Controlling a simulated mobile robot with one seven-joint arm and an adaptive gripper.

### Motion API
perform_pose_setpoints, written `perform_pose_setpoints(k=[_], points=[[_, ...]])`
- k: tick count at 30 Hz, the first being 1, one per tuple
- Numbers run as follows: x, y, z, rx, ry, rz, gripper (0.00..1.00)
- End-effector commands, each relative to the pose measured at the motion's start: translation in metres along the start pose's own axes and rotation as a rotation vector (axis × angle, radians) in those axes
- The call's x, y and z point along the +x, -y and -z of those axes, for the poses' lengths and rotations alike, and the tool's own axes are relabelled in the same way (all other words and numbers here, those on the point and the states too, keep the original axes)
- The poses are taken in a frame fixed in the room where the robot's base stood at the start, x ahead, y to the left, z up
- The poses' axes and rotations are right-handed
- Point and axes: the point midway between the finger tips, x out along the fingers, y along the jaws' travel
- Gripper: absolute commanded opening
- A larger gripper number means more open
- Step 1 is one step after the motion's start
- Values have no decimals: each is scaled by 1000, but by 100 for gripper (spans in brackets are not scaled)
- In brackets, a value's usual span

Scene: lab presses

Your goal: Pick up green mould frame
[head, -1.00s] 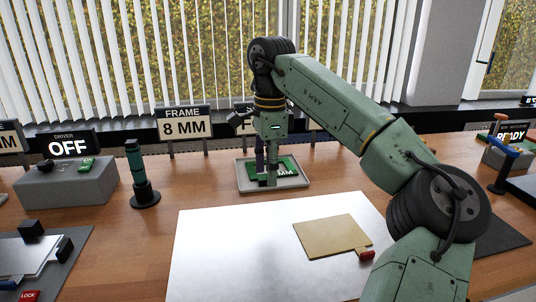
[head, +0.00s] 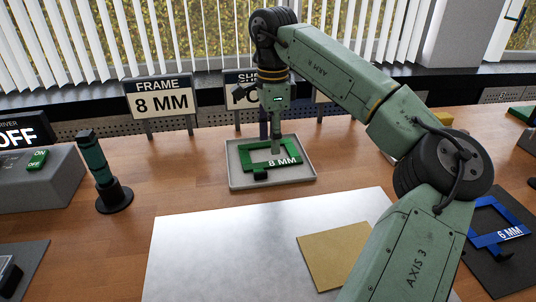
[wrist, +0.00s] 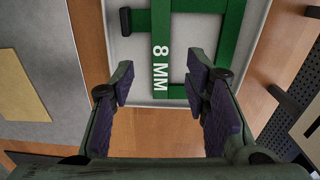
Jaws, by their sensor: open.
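The green 8 MM mould frame (head: 249,164) lies in a shallow light-grey tray (head: 236,181) towards the back of the table. It has a small black knob on its near side. In the wrist view the frame (wrist: 160,25) shows just beyond my fingertips, with its "8 MM" bar between the lines of the two fingers. My gripper (head: 276,146) points down above the tray, over the frame's far part. In the wrist view my gripper (wrist: 163,82) is open, with its purple-padded fingers wide apart and nothing between them. I cannot tell the exact height gap.
A white plate (head: 220,245) with a tan sheet (head: 325,255) lies in front of the tray. An "8 MM" sign (head: 160,102) stands behind it. A dark green post (head: 100,170) stands left. A blue 6 MM frame (head: 490,240) lies right. Bare wood surrounds the tray.

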Motion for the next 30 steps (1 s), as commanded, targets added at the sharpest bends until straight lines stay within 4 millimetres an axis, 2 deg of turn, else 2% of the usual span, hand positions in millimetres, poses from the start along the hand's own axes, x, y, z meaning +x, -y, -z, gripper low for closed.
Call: perform_pose_setpoints(k=[5, 12, 15, 22, 30], points=[[13, 0, 1, -1, 2, -1, 42], [48, -1, 3, -1, 2, -1, 42], [55, -1, 3, -1, 1, 1, 42], [57, -1, 3, -1, 1, 2, 42], [57, -1, 3, -1, 0, 1, 24]])
